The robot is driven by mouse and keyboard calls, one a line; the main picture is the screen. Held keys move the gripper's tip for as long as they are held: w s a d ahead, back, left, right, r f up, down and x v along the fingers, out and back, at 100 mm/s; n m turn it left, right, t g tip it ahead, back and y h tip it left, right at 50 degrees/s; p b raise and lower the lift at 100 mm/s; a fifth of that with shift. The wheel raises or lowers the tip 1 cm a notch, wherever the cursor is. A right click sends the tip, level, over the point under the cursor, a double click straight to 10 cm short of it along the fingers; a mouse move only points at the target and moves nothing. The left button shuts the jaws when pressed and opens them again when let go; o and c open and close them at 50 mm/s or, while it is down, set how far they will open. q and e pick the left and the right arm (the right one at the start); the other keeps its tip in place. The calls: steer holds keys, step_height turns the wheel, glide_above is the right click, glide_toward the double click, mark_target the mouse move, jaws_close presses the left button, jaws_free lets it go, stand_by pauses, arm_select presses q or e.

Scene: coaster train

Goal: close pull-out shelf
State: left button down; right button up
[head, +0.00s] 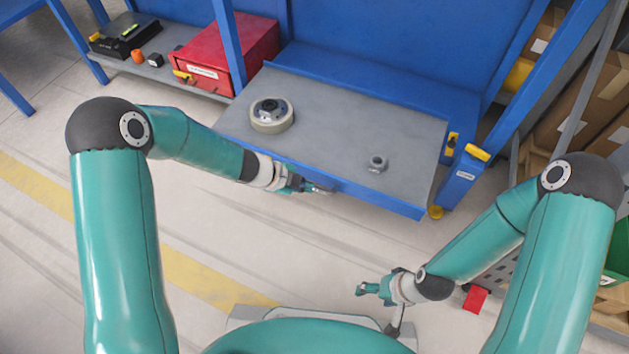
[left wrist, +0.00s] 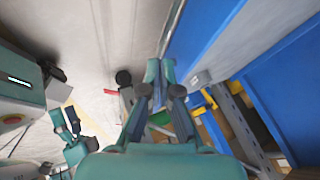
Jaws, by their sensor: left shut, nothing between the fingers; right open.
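The pull-out shelf (head: 335,115) is a grey top with a blue front edge, standing out from the blue rack in the head view. A round beige and dark part (head: 271,114) and a small grey metal part (head: 377,163) lie on it. My left gripper (head: 318,188) is shut and empty at the shelf's blue front edge; I cannot tell whether it touches. In the left wrist view its closed fingers (left wrist: 153,72) are beside the blue edge (left wrist: 205,40). My right gripper (head: 362,290) is open and empty, low over the floor, away from the shelf.
A red box (head: 225,58) and a black case (head: 126,36) stand on the neighbouring lower shelf. Blue rack posts (head: 229,45) flank the pull-out shelf. Cardboard boxes (head: 585,90) are at the right. The floor in front is clear, with a yellow stripe (head: 205,287).

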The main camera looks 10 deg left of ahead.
arm_select(q)
steer(key=w+p, duration=0.1)
steer(key=w+d+p, duration=0.1)
steer(key=shift+w+d+f, duration=0.15)
steer(key=shift+w+f, duration=0.05)
steer(key=shift+w, duration=0.15)
steer(key=shift+w+d+f+p, duration=0.1)
steer(key=shift+w+d+p, duration=0.05)
steer(key=shift+w, duration=0.2)
steer(key=shift+w+d+f+p, duration=0.1)
steer(key=shift+w+p, duration=0.05)
steer(key=shift+w, duration=0.2)
